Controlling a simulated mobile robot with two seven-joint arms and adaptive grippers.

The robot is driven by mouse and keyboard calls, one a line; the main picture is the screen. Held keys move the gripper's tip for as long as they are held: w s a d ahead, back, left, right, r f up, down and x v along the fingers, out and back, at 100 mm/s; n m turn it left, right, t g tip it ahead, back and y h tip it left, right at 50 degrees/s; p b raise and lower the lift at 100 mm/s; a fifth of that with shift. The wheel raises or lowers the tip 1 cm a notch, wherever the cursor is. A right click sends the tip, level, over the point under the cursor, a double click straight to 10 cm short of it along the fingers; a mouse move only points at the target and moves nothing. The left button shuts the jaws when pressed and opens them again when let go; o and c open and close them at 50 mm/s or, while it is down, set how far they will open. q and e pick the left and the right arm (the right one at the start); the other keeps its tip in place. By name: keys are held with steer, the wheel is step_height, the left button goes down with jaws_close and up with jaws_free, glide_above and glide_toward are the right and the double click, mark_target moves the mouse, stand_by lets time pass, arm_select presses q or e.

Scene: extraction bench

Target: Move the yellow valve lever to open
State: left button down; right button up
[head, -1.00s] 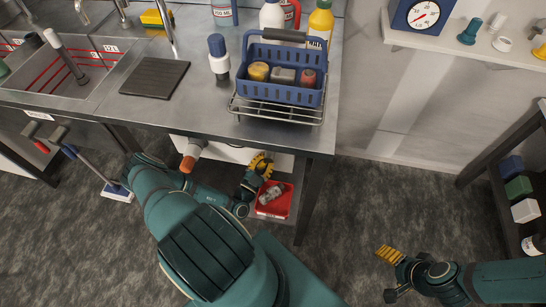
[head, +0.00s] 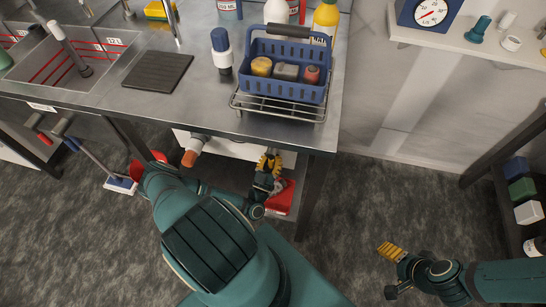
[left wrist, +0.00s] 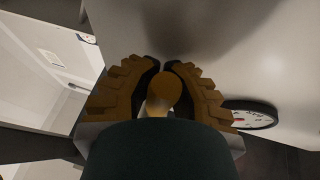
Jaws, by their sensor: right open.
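A rounded yellow-orange knob (left wrist: 163,92), which looks like the end of the yellow valve lever, shows between my left fingers in the left wrist view. My left gripper (left wrist: 163,65) is closed in around it, one finger on each side, tips nearly together. In the head view my left gripper (head: 269,162) is below the front edge of the bench, and the lever cannot be made out there. The valve body is hidden. My right gripper (head: 390,272) is open and empty above the floor at the lower right.
The steel bench (head: 205,115) overhangs my left gripper. A red tray (head: 283,200) lies below it, partly hidden by my arm. An orange-ended white fitting (head: 189,157) is to the left. A blue basket (head: 285,90) stands on a wire rack above. A round dial (left wrist: 250,115) shows in the wrist view.

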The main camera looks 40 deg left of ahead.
arm_select(q)
steer(key=shift+s+d+f, duration=0.1)
steer(key=shift+s+d, duration=0.05)
steer(key=shift+d, duration=0.1)
steer(key=c, duration=0.7)
jaws_free()
steer(key=shift+s, duration=0.1)
steer(key=shift+c, duration=0.2)
steer(key=shift+a, duration=0.1)
steer(key=v, duration=1.1)
steer(key=shift+s+f, duration=0.15)
steer(key=shift+s, duration=0.2)
